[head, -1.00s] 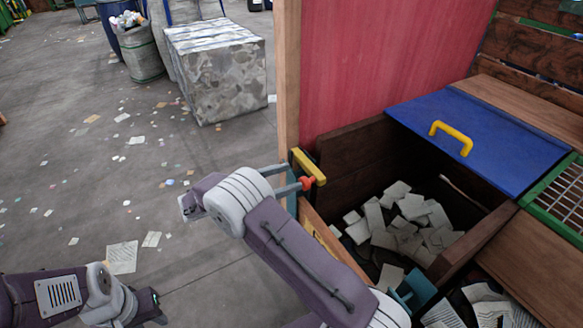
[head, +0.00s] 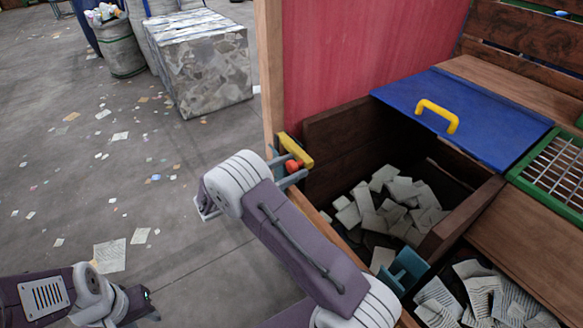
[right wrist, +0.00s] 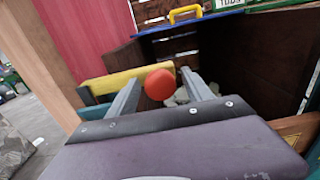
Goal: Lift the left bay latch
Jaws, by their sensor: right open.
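The left bay latch is a yellow bar (head: 294,150) with a round red knob (head: 291,166), at the left front corner of the open bay by the wooden post. In the right wrist view the yellow bar (right wrist: 125,83) runs behind the red knob (right wrist: 160,84). My right gripper (head: 287,167) is open, with one grey finger on each side of the knob. A gap shows between the knob and each finger in the right wrist view (right wrist: 160,92). My left arm shows at the lower left of the head view, but its fingers do not show.
The bay holds loose papers (head: 388,208) between dark wooden walls. A blue lid (head: 470,115) with a yellow handle (head: 437,115) lies behind it. A teal bracket (head: 403,270) sits at the near corner. A red panel (head: 365,60) rises behind the latch. The floor at left is open, with scattered scraps.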

